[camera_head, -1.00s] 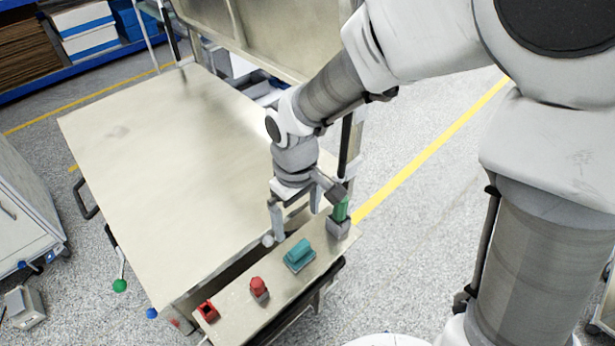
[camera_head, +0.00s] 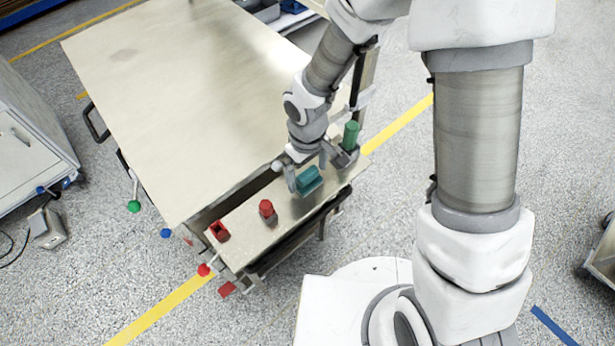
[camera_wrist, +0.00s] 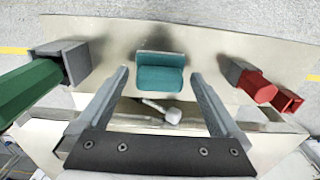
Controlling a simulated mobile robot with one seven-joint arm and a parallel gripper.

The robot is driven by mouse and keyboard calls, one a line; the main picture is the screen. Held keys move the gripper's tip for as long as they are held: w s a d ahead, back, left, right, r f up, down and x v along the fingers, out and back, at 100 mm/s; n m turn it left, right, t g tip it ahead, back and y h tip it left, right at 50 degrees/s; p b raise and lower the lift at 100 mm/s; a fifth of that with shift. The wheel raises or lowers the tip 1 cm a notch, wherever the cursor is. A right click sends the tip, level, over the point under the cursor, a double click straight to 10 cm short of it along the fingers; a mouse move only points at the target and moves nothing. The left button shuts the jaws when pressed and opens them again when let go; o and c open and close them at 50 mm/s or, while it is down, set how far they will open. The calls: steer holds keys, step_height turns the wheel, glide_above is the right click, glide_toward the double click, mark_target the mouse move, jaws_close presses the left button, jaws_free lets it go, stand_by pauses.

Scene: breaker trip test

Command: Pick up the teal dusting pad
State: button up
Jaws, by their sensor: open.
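The teal dusting pad (camera_head: 309,180) lies on the narrow front shelf of the metal table. In the wrist view the teal pad (camera_wrist: 160,74) sits ahead of the fingertips, centred between them. My gripper (camera_head: 308,184) is open, with a finger to either side of the pad's line. The wrist view shows the two fingers (camera_wrist: 160,76) spread apart with nothing held. In the head view part of the pad's left end is covered by a finger. I cannot tell whether the fingers touch it.
A green cylinder (camera_head: 351,135) stands in a grey holder close right of my gripper. A red-topped grey piece (camera_head: 267,210) and a red block (camera_head: 219,231) stand left on the shelf. A pale knob (camera_wrist: 173,115) is below the pad. The large tabletop (camera_head: 180,110) is clear.

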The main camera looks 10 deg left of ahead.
mark_target(307, 171)
steer(key=shift+f, duration=0.15)
steer(key=c, duration=1.4)
steer(key=shift+w+r, duration=0.1)
steer(key=shift+r, duration=0.65)
step_height(307, 171, up, 3)
steer(key=shift+f, duration=0.2)
steer(key=s+r, duration=0.2)
steer(key=s, duration=0.2)
steer(key=s+r, duration=0.2)
steer(key=s, duration=0.2)
steer(key=s+r, duration=0.3)
steer(key=shift+s+a+b, duration=0.3)
steer(key=shift+s+b, duration=0.1)
